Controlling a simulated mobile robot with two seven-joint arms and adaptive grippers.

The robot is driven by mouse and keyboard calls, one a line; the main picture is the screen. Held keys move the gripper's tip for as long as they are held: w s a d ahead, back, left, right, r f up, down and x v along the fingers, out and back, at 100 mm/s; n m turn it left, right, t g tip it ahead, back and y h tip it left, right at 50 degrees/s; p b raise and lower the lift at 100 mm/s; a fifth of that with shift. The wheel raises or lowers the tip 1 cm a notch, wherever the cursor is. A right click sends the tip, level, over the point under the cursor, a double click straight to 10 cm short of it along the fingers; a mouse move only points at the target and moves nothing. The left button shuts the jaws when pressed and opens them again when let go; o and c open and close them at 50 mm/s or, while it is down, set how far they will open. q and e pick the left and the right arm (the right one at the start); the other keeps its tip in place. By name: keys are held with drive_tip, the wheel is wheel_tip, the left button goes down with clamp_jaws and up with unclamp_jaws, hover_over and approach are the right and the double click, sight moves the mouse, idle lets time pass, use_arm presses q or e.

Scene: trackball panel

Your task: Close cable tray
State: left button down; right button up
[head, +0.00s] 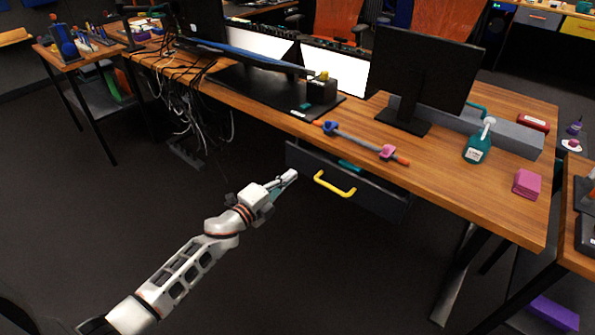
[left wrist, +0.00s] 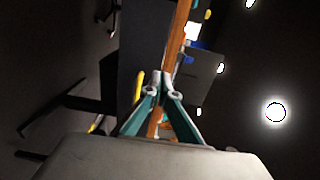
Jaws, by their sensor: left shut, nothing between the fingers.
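The dark tray (head: 376,196) hangs under the front edge of the wooden desk and has a yellow handle (head: 335,187) on its front. It stands partly out, and a teal item (head: 350,166) shows behind its front panel. My left gripper (head: 291,175) is shut and empty, in front of the tray's left end, left of the handle. Whether it touches the panel cannot be told. In the left wrist view my left fingers (left wrist: 160,80) are together, with the yellow handle (left wrist: 138,86) just to their left. My right gripper is not in view.
The wooden desk (head: 440,165) carries a monitor (head: 425,75), a rod with blue and pink clamps (head: 355,140), a green spray bottle (head: 478,145) and a pink block (head: 527,184). Loose cables (head: 187,115) hang under the desk at left. The floor before the tray is clear.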

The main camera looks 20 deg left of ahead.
use_arm(q)
drive_tip(key=v, duration=0.4)
approach(360, 181)
drive_tip(key=b+x, duration=0.1)
drive_tip(key=x, duration=0.1)
drive_tip(key=b+x, duration=0.2)
drive_tip(key=x, duration=0.1)
drive_tip(key=shift+w+f, duration=0.15)
drive_tip(key=shift+f, duration=0.1)
drive_tip(key=shift+w+d+r+b, duration=0.1)
drive_tip(key=shift+w+d+b, duration=0.05)
drive_tip(key=shift+w, duration=0.2)
drive_tip(key=shift+w+d+r+b, duration=0.1)
drive_tip(key=shift+w+b, duration=0.05)
drive_tip(key=shift+w, duration=0.25)
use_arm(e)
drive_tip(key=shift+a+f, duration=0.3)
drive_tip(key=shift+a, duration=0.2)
use_arm(q)
drive_tip(key=shift+w, duration=0.1)
